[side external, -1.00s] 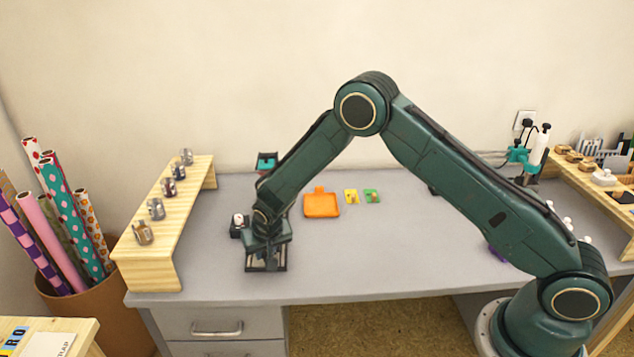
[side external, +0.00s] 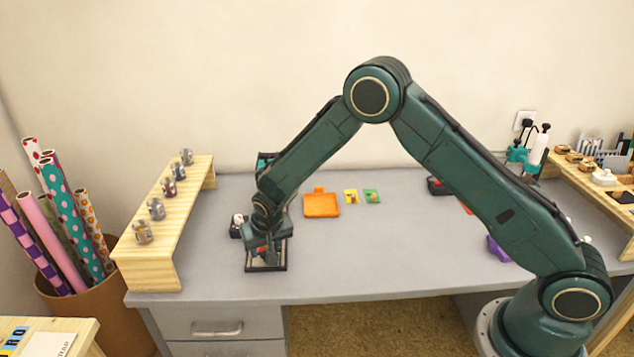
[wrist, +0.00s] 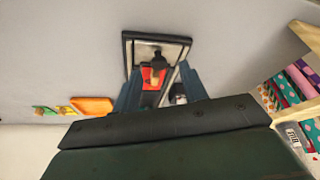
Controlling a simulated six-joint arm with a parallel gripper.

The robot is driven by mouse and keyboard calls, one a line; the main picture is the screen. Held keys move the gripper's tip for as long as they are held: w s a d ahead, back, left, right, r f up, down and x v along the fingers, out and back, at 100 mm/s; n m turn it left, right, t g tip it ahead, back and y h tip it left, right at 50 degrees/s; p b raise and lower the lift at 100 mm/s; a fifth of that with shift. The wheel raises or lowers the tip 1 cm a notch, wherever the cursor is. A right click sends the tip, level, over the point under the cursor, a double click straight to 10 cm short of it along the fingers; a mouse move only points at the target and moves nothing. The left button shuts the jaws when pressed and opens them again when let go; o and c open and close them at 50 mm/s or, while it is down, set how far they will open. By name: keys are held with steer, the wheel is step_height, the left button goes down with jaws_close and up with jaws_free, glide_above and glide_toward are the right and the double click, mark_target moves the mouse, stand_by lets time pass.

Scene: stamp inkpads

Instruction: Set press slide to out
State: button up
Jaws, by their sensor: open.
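The press (side external: 283,262) is a low black frame with a pale bed near the front left of the desk. In the wrist view its frame (wrist: 186,42) surrounds a slide with a dark knob (wrist: 158,59) and a red piece (wrist: 153,78). My gripper (wrist: 160,72) is open. Its two blue-grey fingers stand on either side of the knob and red piece, apart from each other. In the side view my gripper (side external: 263,246) is low over the rear part of the press. Contact with the slide cannot be told, and my wrist hides part of the press.
A small black item with a white top (side external: 237,226) stands close left of my gripper. An orange tray (side external: 321,206) and yellow and green cards lie behind right. The front middle of the desk is clear.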

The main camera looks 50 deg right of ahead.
steer(key=v, duration=1.1)
steer(key=shift+s, duration=0.15)
steer(key=s+d+r+n+y, duration=0.1)
steer(key=s+d+r, duration=0.3)
steer(key=s+r, duration=0.35)
steer(key=s+d+r+n, duration=0.1)
steer(key=s+d+r, duration=0.2)
steer(key=s+r, duration=0.5)
steer(key=s+d+r+n, duration=0.1)
steer(key=s+r, duration=0.1)
steer(key=s, duration=0.7)
steer(key=s+d+r+n+t, duration=0.1)
steer(key=s+d+r, duration=0.1)
steer(key=s, duration=0.7)
steer(key=shift+r+t+y, duration=0.2)
steer(key=shift+t+y, duration=0.1)
steer(key=shift+y, duration=0.1)
